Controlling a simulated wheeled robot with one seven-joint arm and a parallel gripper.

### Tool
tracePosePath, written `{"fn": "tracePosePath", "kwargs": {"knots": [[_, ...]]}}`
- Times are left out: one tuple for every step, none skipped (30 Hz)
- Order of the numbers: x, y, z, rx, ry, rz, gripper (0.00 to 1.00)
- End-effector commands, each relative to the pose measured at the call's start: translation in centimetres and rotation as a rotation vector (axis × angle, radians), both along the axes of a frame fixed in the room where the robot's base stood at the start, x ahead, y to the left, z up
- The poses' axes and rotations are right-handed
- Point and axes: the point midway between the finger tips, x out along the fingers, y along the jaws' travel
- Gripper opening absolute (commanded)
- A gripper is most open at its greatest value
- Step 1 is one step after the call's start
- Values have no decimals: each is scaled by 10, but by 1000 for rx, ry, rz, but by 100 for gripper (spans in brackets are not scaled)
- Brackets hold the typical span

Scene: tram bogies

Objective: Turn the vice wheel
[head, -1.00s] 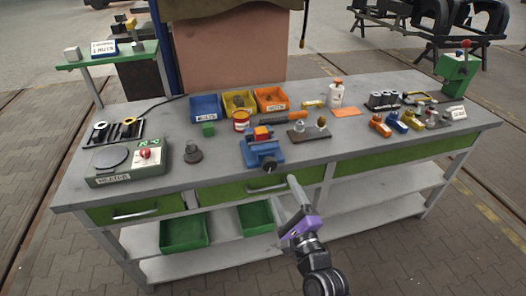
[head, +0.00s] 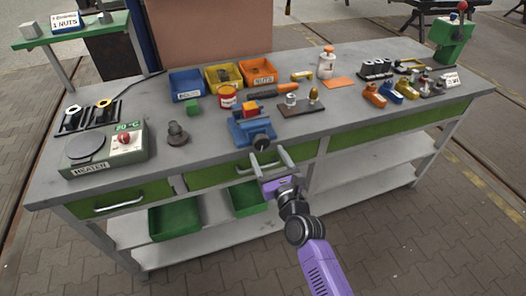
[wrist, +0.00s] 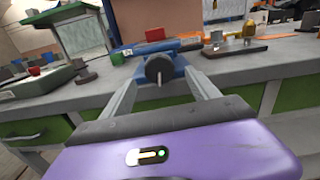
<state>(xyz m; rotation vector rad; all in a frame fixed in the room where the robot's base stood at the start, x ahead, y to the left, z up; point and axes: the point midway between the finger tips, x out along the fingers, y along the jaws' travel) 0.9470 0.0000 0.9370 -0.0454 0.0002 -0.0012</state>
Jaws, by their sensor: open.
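My gripper (head: 269,154) is open and empty, just in front of and slightly below the wheel. In the wrist view its two fingers lie either side of the wheel; whether they reach around it I cannot tell.
The workbench (head: 330,122) has green drawers with handles below its front edge. A heater (head: 105,148) and a dark knobbed part (head: 178,134) stand left of the vice. A small plate with two fittings (head: 302,106) lies behind right. Green bins sit on the lower shelf.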

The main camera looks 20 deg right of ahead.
Motion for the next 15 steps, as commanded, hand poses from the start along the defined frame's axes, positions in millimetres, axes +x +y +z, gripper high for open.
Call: {"fn": "tracePosePath", "kwargs": {"knots": [[8,0,-5,3,-3,-2,70],[12,0,-5,3,-3,-2,70],[16,0,-4,3,-4,-2,70],[20,0,-4,2,-3,-1,70],[23,-1,-4,1,-3,-2,70],[28,-1,-3,2,-3,-3,70],[31,-1,-3,3,-2,-2,70],[34,0,-3,2,-1,-2,70],[38,0,-3,2,-1,-1,70],[40,0,-2,1,-1,0,70],[41,0,-2,0,-1,-1,70],[43,-1,-1,0,-1,-1,70],[45,-1,-1,0,-1,-1,70],[46,0,0,0,-1,-1,70],[46,0,0,-1,-1,0,70]]}}
